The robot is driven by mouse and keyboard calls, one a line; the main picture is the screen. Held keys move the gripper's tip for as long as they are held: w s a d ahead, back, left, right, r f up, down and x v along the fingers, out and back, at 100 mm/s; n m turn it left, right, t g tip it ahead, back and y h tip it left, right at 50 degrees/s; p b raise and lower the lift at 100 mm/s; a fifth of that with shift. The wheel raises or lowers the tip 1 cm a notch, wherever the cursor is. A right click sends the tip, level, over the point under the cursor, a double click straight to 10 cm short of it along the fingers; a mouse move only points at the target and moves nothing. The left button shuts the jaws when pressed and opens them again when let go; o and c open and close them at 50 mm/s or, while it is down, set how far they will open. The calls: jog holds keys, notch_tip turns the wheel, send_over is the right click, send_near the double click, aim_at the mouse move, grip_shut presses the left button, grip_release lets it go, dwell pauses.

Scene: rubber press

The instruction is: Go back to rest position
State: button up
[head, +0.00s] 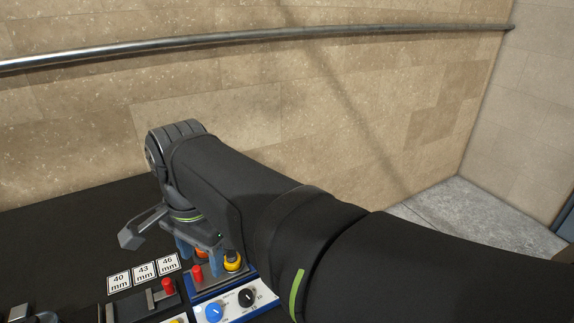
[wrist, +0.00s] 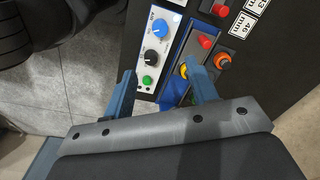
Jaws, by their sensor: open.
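My gripper (head: 203,254) is open, fingers pointing down, above the near end of the press bench in the head view. In the wrist view my gripper (wrist: 160,68) has its two blue fingers spread apart, with nothing clearly held between them. Below them lie a control panel (wrist: 142,54) with a blue knob (wrist: 162,27), a black knob (wrist: 155,55) and a green button (wrist: 148,80). A blue rounded part (wrist: 172,93) shows beside the right finger, which partly hides a yellow part (wrist: 184,70). I cannot tell whether the finger touches them.
Size labels (head: 143,270) reading 40, 43 and 46 mm lie left of the gripper. Red knobs (head: 168,286) and an orange knob (wrist: 222,61) stand up nearby. The black tabletop (head: 70,235) is mostly clear at left. A wall with a pipe (head: 250,36) stands behind.

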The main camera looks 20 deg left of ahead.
aim_at(213, 310)
jog(key=shift+f, duration=0.15)
jog(key=f, duration=1.1)
jog(key=a+f, duration=0.1)
jog(key=f, duration=0.5)
jog(key=shift+w+f, duration=0.1)
